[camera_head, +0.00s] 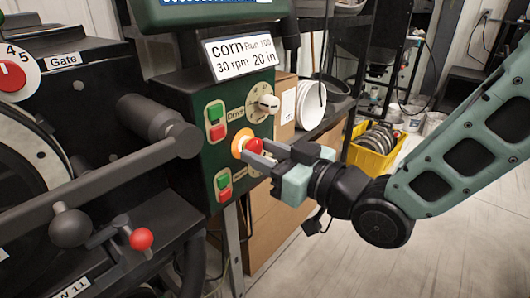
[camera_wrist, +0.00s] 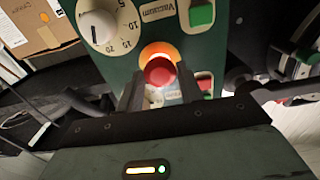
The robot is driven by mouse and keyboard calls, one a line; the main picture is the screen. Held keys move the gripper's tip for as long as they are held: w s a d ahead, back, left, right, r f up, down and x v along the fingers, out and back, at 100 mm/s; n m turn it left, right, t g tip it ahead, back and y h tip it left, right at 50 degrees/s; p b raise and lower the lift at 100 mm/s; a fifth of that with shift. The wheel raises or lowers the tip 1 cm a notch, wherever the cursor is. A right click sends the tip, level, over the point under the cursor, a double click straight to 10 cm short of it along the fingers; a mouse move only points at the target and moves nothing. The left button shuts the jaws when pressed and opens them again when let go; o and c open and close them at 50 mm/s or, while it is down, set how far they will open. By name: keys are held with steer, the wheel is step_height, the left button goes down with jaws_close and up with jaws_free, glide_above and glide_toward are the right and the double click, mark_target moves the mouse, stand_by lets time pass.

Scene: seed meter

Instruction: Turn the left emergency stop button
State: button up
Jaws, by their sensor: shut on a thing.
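The red emergency stop button (camera_head: 250,146) sits on an orange-yellow round base on the green control panel (camera_head: 208,165). It also shows in the wrist view as a red knob (camera_wrist: 160,71) on a glowing orange ring. My gripper (camera_head: 254,153) reaches in from the right with its fingers at the button. In the wrist view, the two dark fingers (camera_wrist: 158,88) stand on either side of the red knob and are shut on it. The fingers hide part of the knob's lower side and the panel below. A second emergency stop button is not clearly visible.
Green and red push buttons (camera_head: 215,120) and a white dial (camera_head: 263,103) are close by on the panel. A thick dark handle (camera_head: 160,125) and a red-tipped lever (camera_head: 141,239) stand out at left. A yellow bin (camera_head: 372,160) is behind my arm; floor at right is clear.

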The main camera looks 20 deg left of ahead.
steer(key=shift+m, duration=0.3)
steer(key=shift+m+p, duration=0.5)
steer(key=shift+m, duration=2.2)
steer(key=shift+r, duration=0.1)
steer(key=o, duration=1)
steer(key=v, duration=0.7)
steer(key=shift+d, duration=0.25)
